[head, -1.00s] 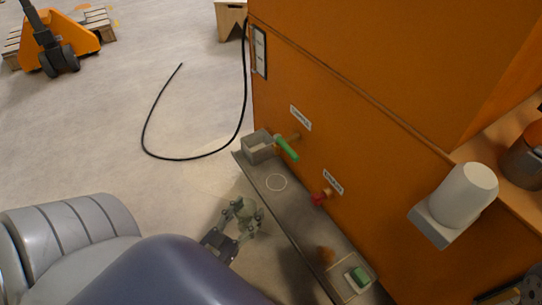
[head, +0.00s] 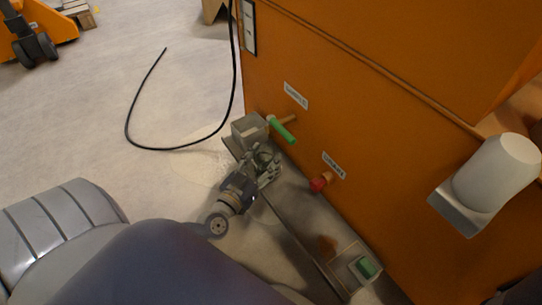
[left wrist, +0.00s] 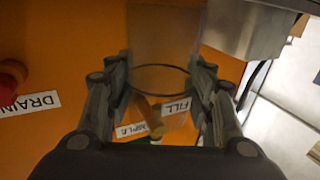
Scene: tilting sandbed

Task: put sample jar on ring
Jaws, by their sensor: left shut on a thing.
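My left gripper (head: 266,168) is over the narrow grey ledge (head: 290,207) at the foot of the orange machine. Its fingers are closed on the sample jar, a clear see-through jar (left wrist: 165,50) that shows between them in the left wrist view. In the head view the jar is hard to make out among the fingers. The ring, a thin pale circle on the ledge, is covered by my gripper now. I cannot tell whether the jar touches the ledge. My right gripper is not in view.
A green-handled tap (head: 283,130) and a red knob (head: 319,183) stick out above the ledge. A black cable (head: 160,148) lies on the floor.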

